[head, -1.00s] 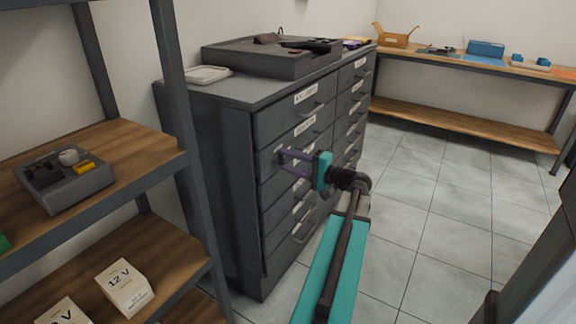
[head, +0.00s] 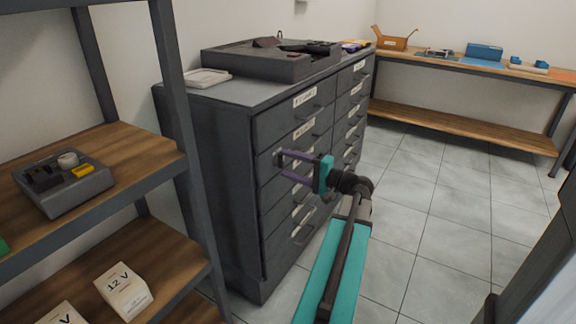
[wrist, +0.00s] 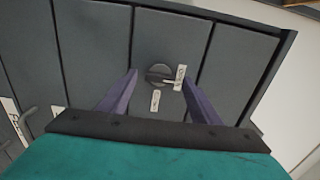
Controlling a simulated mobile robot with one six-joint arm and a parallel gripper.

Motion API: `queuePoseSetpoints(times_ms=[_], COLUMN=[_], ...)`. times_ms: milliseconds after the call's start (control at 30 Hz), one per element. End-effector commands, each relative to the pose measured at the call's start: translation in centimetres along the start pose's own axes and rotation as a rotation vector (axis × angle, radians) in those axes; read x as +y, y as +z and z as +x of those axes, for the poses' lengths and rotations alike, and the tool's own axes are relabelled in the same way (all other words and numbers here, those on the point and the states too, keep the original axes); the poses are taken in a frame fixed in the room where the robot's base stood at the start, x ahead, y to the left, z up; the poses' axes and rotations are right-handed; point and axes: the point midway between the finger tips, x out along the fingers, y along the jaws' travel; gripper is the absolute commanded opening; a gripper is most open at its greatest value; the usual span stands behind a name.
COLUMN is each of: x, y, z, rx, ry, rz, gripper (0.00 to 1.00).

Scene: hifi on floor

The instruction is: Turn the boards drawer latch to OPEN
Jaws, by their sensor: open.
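The drawer latch (wrist: 158,74) is a dark round knob on a grey drawer front, seen in the wrist view. White label plates (wrist: 156,100) sit beside it, their text too small to read. My gripper (wrist: 158,82) is open, its two purple fingers on either side of the latch with gaps visible to both. I cannot tell how deep the tips reach or which way the latch points. In the head view my gripper (head: 280,160) is at the grey drawer cabinet (head: 210,200), by a drawer in its near column; there the latch is hard to make out.
A grey tray (head: 255,62) with parts stands on the cabinet top. A shelf rack (head: 100,160) with a box of parts and white 12 V cartons is at the left. A workbench (head: 470,70) stands at the back right.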

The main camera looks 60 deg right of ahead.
Motion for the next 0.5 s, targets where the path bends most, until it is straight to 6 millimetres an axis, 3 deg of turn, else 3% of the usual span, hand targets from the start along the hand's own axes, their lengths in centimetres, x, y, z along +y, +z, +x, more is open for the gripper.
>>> queuePoseSetpoints(times_ms=[500], x=[-0.1], y=[0.0], z=[-6.5], rx=[0.002], ry=[0.001], rz=[0.0], gripper=[0.58])
